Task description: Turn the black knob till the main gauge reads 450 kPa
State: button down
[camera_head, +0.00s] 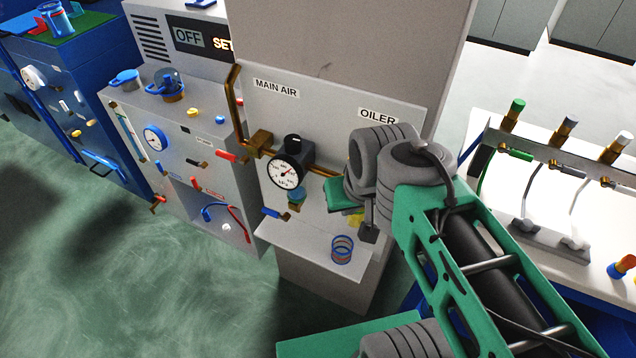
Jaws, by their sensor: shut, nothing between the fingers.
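The black knob (293,145) sits on top of the regulator on the brass pipe of the "MAIN AIR" panel. The main gauge (283,176) is a round white dial in a dark rim just below the knob. Its needle seems to point to the upper right, but the scale is too small to read. My gripper (341,196) is to the right of the gauge, in front of the panel below the "OILER" label. It is shut with nothing in it, apart from the knob, and partly hidden by my wrist.
A blue-handled valve (271,213) hangs below the gauge. A blue coil-like cup (342,249) stands on the panel's shelf. A grey cabinet with another gauge (155,138) stands at left.

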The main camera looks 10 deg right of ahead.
aim_at(293, 141)
jog(key=k, duration=0.5)
jog(key=u, duration=0.85)
jog(key=i, duration=0.3)
jog(key=u, duration=0.65)
jog(key=i, duration=1)
jog(key=z, duration=0.1)
